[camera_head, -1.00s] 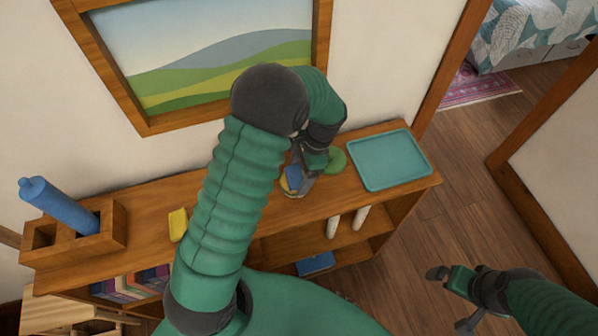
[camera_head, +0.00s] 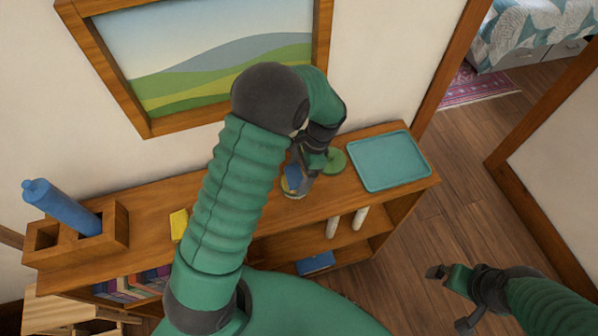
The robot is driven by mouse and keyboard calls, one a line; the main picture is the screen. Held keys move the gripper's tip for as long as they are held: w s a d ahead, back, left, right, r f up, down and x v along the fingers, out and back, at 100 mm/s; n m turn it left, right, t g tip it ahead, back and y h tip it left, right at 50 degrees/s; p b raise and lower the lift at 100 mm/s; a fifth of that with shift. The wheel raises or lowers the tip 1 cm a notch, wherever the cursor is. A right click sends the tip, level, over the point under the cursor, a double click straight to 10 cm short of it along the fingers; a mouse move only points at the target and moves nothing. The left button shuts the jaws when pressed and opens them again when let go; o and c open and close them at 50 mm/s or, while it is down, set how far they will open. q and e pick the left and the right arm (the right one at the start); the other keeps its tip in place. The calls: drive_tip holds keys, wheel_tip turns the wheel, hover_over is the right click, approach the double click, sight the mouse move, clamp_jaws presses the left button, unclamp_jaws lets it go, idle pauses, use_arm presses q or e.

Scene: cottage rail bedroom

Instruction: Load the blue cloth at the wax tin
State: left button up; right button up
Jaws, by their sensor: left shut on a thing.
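My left gripper (camera_head: 299,184) reaches down over the wooden shelf top and is shut on the small blue cloth (camera_head: 291,175). A small yellowish round thing, probably the wax tin (camera_head: 284,184), shows just under and left of the cloth. The gripper hides most of it, so I cannot tell whether the cloth touches the wax. A green round disc (camera_head: 337,160) lies just right of the gripper; I cannot tell whether it is the tin's lid. My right gripper (camera_head: 450,300) is open and empty at the lower right, over the floor.
A teal tray (camera_head: 388,161) lies at the right end of the shelf top (camera_head: 330,204). A yellow block (camera_head: 179,225) lies left of my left arm. A blue bottle (camera_head: 62,207) leans in a wooden holder (camera_head: 116,229) at the left. A framed picture hangs behind.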

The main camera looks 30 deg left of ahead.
sight(298, 174)
use_arm(q)
drive_tip(key=shift+r+p, duration=2.5)
drive_tip(key=shift+r, duration=0.65)
drive_tip(key=shift+f, duration=0.1)
